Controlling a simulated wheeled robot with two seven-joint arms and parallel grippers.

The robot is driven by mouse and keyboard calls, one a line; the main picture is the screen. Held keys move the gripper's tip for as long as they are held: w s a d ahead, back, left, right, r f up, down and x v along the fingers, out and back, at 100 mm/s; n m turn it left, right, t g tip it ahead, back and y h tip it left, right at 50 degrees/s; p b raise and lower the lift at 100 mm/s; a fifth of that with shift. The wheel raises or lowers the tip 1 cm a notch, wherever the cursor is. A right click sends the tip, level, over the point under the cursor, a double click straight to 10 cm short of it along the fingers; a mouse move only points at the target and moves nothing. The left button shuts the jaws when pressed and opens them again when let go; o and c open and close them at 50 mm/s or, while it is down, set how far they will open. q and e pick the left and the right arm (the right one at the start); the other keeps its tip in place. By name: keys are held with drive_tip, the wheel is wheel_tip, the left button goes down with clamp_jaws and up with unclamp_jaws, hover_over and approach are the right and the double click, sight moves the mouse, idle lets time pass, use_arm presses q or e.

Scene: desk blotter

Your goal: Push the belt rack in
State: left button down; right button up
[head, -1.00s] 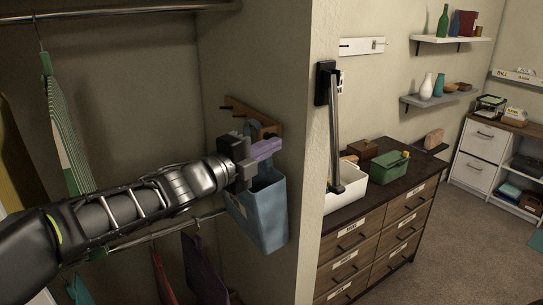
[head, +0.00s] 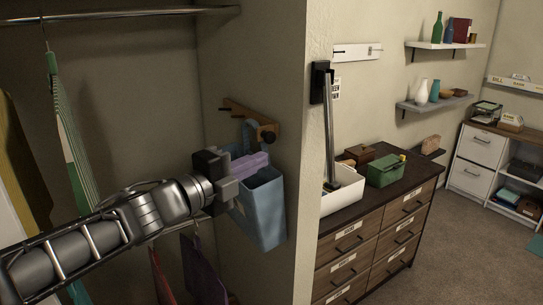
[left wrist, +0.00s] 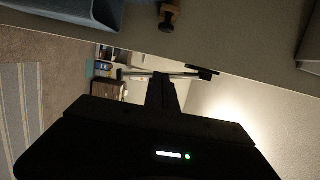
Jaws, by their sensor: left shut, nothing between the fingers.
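The belt rack (head: 330,130) is a black bracket on the pale wall's end with a long silver bar sticking out of it, down over the white bin. It also shows in the left wrist view, beyond the fingers, as a thin bar (left wrist: 160,74). My left gripper (head: 264,160) is shut and empty, its pale purple fingers in front of the blue bag's opening. It is left of the rack and apart from it. My right gripper is out of view.
The blue bag (head: 264,210) hangs from a wooden peg board (head: 258,115) close to my left gripper. The white bin (head: 347,190) and a green box (head: 386,170) stand on the dresser (head: 405,205). Hanging clothes (head: 68,130) are at left.

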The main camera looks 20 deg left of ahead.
use_arm(q)
drive_tip(key=shift+v, duration=1.05)
drive_tip(key=shift+s+d, duration=0.1)
drive_tip(key=shift+w+a+f+b, duration=0.1)
drive_tip(key=shift+w+a+b, duration=0.25)
drive_tip(key=shift+a+b, duration=0.4)
drive_tip(key=shift+d, duration=0.2)
